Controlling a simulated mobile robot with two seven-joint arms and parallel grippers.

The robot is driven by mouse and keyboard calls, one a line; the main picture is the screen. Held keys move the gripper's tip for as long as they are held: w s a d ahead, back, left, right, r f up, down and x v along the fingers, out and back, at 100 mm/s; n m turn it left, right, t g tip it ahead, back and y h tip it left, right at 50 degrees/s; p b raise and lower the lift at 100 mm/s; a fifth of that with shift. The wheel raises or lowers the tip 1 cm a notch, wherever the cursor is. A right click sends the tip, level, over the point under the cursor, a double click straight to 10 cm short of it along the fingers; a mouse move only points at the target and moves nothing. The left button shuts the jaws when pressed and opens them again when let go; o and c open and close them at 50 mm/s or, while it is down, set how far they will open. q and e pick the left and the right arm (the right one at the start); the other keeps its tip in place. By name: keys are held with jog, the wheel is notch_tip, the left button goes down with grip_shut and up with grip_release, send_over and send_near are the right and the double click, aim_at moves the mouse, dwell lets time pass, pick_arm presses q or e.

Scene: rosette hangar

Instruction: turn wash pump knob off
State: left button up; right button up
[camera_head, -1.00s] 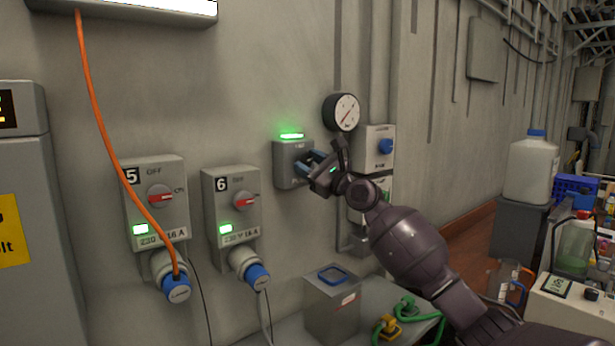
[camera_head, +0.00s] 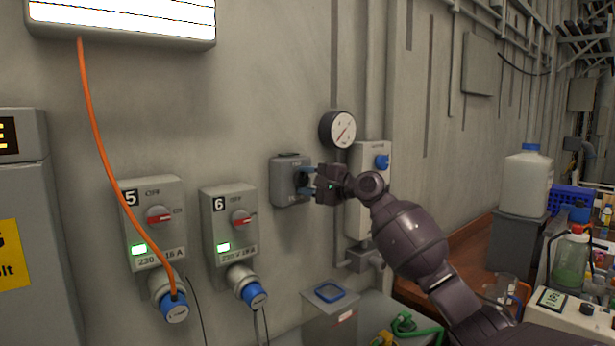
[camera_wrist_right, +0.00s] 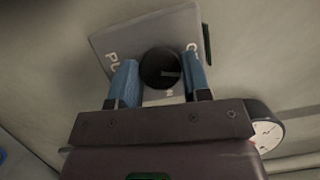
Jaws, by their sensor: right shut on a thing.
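The wash pump switch box (camera_head: 281,182) is a small grey box on the wall, left of the pressure gauge. The lamp strip on its top is dark. My right gripper (camera_head: 305,182) is at the front of the box, reaching in from the right. In the right wrist view, its blue fingers (camera_wrist_right: 162,80) stand on both sides of a round black knob (camera_wrist_right: 159,67) and are shut on it. The lettering on the box face (camera_wrist_right: 130,42) is partly hidden by the fingers. My left gripper is not in view.
A round gauge (camera_head: 338,129) and a white box with a blue knob (camera_head: 381,162) are close to my right gripper. Socket boxes 5 (camera_head: 152,215) and 6 (camera_head: 231,215) are lower left, with green lights lit. An orange cable (camera_head: 97,140) hangs in front of box 5.

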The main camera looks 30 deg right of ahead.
jog(key=shift+n+g+h+p, duration=0.35)
jog(key=shift+n+p, duration=0.25)
jog(key=shift+n, duration=0.8)
jog(key=shift+g, duration=0.25)
jog(key=shift+f, duration=0.1)
jog(key=o, duration=0.9)
jog(key=shift+s+d, duration=0.1)
